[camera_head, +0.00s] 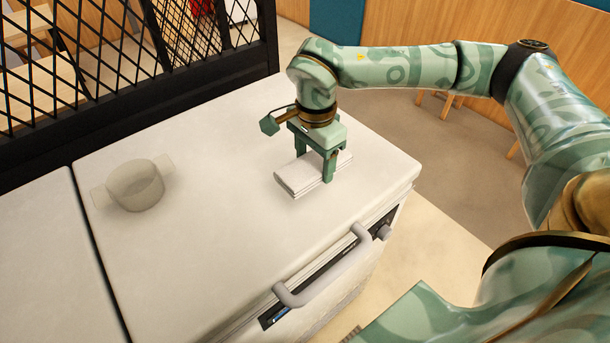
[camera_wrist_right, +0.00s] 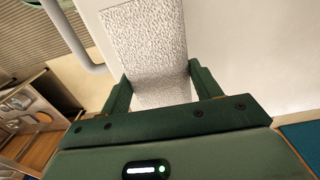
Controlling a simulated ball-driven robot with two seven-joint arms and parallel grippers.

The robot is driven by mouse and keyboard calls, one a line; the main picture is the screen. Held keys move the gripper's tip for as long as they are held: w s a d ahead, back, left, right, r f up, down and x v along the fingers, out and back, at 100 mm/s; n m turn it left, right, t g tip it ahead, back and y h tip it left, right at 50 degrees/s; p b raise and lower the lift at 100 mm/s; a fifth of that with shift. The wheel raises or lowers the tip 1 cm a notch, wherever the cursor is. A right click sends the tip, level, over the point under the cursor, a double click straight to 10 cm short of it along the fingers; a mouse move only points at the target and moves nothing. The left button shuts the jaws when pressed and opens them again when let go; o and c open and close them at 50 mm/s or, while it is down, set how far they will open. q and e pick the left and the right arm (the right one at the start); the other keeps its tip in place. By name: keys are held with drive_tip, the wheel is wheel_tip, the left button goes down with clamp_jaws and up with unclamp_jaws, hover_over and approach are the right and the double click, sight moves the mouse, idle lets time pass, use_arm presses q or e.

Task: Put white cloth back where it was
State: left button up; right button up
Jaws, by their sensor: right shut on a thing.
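The white cloth (camera_head: 298,179) is a folded flat rectangle at the right part of the white counter top (camera_head: 225,215). My right gripper (camera_head: 327,168) reaches down over the cloth with one finger on each side and is shut on it. In the right wrist view the cloth (camera_wrist_right: 150,45) shows a bumpy woven texture and lies between the two fingers (camera_wrist_right: 160,88). I cannot tell for sure whether the cloth touches the counter or is slightly above it. My left gripper is not in view.
A translucent pot with two handles (camera_head: 135,186) stands at the left of the counter top. A black lattice divider (camera_head: 150,100) runs along the back left. A grey bar handle (camera_head: 325,268) sticks out at the front edge. The counter middle is clear.

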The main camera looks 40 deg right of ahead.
sight(309, 154)
drive_tip(key=w+f, duration=0.2)
drive_tip(key=shift+d+f+b, duration=0.1)
drive_tip(key=shift+f+b, duration=0.2)
drive_tip(key=f, duration=0.1)
drive_tip(key=f+b, duration=0.1)
drive_tip(key=f, duration=0.1)
drive_tip(key=shift+w+f, duration=0.35)
drive_tip(key=shift+f, duration=0.05)
drive_tip(key=shift+r, duration=0.1)
drive_tip(key=shift+f, duration=0.2)
drive_tip(key=o, duration=1)
drive_tip(key=shift+c, duration=0.2)
wheel_tip(309, 154, up, 12)
drive_tip(key=p, duration=0.3)
drive_tip(key=shift+r, duration=0.25)
